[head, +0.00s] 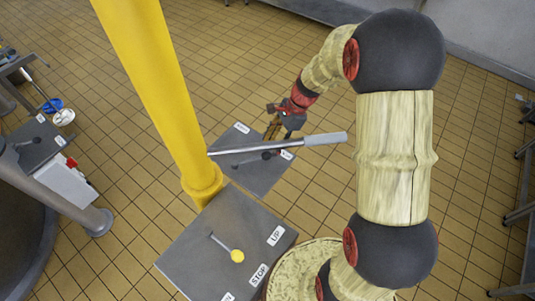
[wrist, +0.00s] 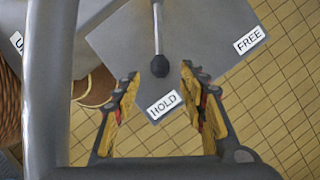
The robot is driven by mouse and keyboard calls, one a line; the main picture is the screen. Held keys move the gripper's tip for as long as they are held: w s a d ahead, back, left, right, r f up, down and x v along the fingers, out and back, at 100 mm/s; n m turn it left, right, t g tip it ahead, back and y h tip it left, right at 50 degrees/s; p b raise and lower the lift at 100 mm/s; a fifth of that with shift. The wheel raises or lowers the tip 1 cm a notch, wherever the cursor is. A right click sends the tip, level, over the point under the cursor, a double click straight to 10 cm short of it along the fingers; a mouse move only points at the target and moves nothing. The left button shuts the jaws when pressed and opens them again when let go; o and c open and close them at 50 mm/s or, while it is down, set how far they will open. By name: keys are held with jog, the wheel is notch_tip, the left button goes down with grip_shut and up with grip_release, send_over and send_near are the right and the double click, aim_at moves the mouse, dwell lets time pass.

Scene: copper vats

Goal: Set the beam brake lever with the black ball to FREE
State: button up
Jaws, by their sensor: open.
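The beam brake lever is a thin silver rod with a black ball (wrist: 160,67) on its end, mounted on a grey plate (wrist: 200,35). The ball points at the HOLD label (wrist: 164,104); the FREE label (wrist: 249,40) is at the plate's right corner. In the head view the black ball (head: 267,155) lies over the plate (head: 236,172), partly behind a silver bar. My gripper (wrist: 160,80) is open and empty, its fingertips on either side of the ball in the picture. In the head view my gripper (head: 271,131) is just beyond the ball. Whether it touches the lever I cannot tell.
A silver bar with a grey grip (head: 325,139) juts from the yellow post (head: 165,80) across the plate, close to my gripper. A nearer plate carries a yellow-ball lever (head: 237,256) with UP and STOP labels. Tiled floor is clear behind my arm.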

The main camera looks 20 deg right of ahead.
aim_at(267, 153)
jog(key=x, duration=0.5)
jog(key=shift+a+f+b, duration=0.15)
jog(key=shift+f+b, duration=0.15)
jog(key=shift+f, duration=0.1)
jog(key=shift+c, duration=1.3)
jog(key=c, duration=0.7)
grip_shut()
